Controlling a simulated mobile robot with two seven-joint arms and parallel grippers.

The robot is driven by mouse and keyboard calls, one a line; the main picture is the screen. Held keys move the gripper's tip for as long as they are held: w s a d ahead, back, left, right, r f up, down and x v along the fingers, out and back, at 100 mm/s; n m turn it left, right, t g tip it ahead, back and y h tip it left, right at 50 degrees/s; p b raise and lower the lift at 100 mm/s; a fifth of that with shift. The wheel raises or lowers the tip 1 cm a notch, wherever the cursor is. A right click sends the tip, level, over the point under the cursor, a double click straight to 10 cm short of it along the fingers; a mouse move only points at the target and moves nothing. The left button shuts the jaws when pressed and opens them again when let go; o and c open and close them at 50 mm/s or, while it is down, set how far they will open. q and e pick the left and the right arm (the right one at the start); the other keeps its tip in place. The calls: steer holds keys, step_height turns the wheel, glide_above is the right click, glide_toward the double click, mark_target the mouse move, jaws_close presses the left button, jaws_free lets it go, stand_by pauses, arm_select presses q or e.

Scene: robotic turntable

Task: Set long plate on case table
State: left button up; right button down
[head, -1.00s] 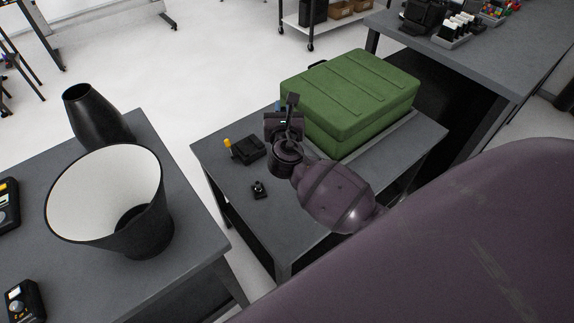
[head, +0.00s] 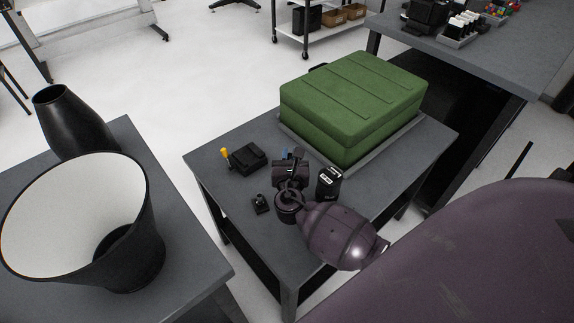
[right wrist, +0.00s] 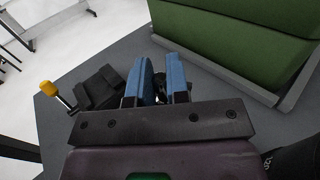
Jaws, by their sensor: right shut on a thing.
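The case table (head: 230,190) is a grey table in the middle of the head view, with a green case (head: 350,100) on a grey slab (head: 392,142) at its back right. My right gripper (head: 287,158) is over the table, in front of the case. Its blue fingers (right wrist: 162,82) show in the right wrist view, close together on a small dark thing (right wrist: 160,88). That thing is mostly hidden between the fingers, and I cannot tell whether it is the long plate. No long plate is clearly visible elsewhere. My left gripper is not in view.
A black device with a yellow knob (head: 246,158), a small black part (head: 261,204) and a black canister (head: 329,183) stand near the gripper. A large black, white-lined vessel (head: 135,262) and a black vase (head: 70,125) stand on the left table. The case table's left front is clear.

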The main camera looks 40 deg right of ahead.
step_height(320, 180, down, 6)
steer(key=shift+r+b, duration=0.1)
steer(key=shift+b, duration=1.05)
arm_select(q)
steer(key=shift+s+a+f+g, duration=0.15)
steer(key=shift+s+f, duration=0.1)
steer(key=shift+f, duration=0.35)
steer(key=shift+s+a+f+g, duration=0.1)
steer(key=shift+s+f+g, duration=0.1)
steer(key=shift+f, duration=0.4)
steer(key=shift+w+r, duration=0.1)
arm_select(e)
steer(key=shift+r, duration=0.1)
steer(key=shift+f, duration=0.2)
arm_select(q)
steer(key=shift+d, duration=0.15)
arm_select(e)
steer(key=c, duration=1.1)
jaws_free()
steer(key=shift+r, duration=0.1)
